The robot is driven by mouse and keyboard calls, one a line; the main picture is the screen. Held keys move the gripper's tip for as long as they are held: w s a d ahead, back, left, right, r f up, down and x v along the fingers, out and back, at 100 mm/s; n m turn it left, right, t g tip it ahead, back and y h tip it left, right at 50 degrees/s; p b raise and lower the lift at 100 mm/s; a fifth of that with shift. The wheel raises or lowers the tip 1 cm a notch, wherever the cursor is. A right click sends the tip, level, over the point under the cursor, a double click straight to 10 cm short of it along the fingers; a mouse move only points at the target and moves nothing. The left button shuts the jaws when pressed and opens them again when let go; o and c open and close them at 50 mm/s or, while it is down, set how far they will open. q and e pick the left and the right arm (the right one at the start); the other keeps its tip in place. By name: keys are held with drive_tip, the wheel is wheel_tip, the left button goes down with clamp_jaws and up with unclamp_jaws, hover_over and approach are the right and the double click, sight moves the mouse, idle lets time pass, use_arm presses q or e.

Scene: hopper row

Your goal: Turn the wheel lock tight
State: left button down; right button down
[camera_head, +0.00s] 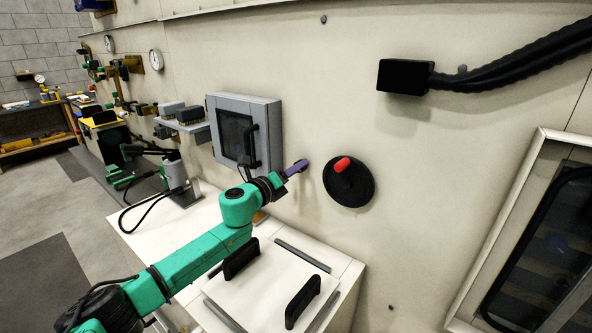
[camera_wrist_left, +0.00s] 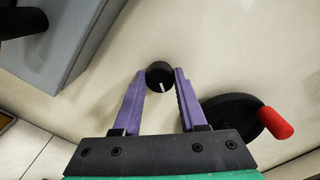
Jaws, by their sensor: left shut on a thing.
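The wheel lock is a small round black knob (camera_wrist_left: 160,79) with a white mark line, set on the pale wall. In the left wrist view its mark points down toward my gripper. My left gripper (camera_head: 303,165) reaches the wall just left of the wheel, and its purple fingers hide the knob in the head view. In the left wrist view the fingers of this gripper (camera_wrist_left: 159,73) stand on either side of the knob, shut on it. The black handwheel (camera_head: 351,190) with its red handle (camera_head: 342,164) is just right of the gripper. My right gripper is out of view.
A grey cabinet (camera_head: 268,112) with a dark window is on the wall to the left. A white bench (camera_head: 343,273) with a lid and two black handles (camera_head: 303,301) stands below. A black cable box (camera_head: 403,77) is up right. Wall around the wheel is clear.

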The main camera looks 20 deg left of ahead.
use_arm(q)
drive_tip(key=shift+d+f, duration=0.1)
drive_tip(key=shift+f, duration=0.2)
drive_tip(key=c, duration=0.6)
unclamp_jaws()
drive_tip(key=shift+o, duration=0.7)
drive_tip(key=shift+s+r, duration=0.1)
drive_tip(key=shift+r, duration=0.1)
drive_tip(key=b+v, duration=0.6)
drive_tip(key=v, duration=0.8)
drive_tip(key=shift+s, duration=0.25)
